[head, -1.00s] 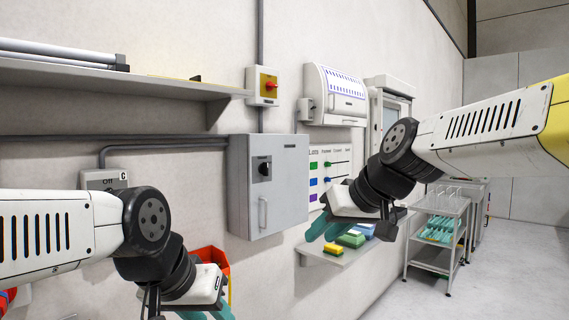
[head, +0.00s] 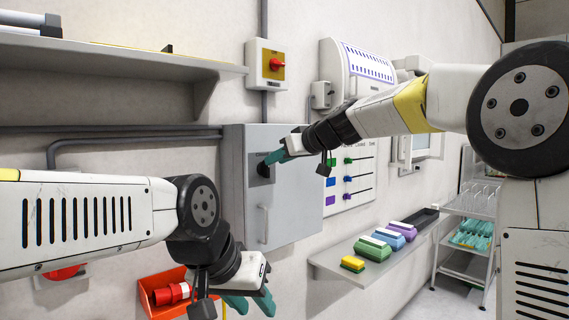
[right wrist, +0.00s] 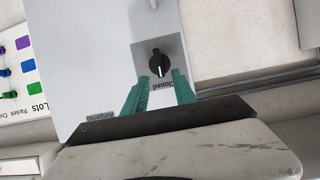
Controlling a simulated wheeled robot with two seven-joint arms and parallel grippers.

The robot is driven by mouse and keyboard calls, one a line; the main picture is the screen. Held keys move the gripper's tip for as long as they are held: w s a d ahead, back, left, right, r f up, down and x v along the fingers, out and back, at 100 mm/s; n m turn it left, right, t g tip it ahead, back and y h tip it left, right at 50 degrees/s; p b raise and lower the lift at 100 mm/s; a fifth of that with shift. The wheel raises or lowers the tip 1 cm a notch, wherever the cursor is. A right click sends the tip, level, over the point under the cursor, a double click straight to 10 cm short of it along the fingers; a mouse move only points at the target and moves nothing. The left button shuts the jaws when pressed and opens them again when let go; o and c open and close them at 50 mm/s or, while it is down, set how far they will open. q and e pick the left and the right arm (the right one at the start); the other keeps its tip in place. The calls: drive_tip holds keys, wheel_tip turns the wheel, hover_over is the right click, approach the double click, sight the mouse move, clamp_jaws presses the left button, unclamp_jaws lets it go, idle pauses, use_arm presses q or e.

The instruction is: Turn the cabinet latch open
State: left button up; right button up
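The grey cabinet (head: 295,190) hangs on the wall, its door shut, with a vertical handle (head: 263,224) on its front. Its black latch knob (head: 262,170) is partly covered by my right gripper (head: 270,160) in the head view. In the right wrist view the knob (right wrist: 159,63) shows whole, its white mark in line with the "Closed" label. The teal fingers of my right gripper (right wrist: 160,83) are open and point at the knob, which appears just beyond and between the tips. I cannot tell if they touch it. My left gripper (head: 250,304) is open and empty, low in front of the wall.
A red bin (head: 160,288) is on the wall beside my left gripper. A grey shelf (head: 335,262) with coloured boxes lies right of the cabinet. A switch box with a red knob (head: 267,66) sits above it. A wire rack (head: 470,205) stands farther right.

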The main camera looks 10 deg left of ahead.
sight(266, 169)
drive_tip(key=x, duration=0.3)
drive_tip(key=shift+w+a+f, duration=0.2)
drive_tip(key=shift+a, duration=0.1)
clamp_jaws()
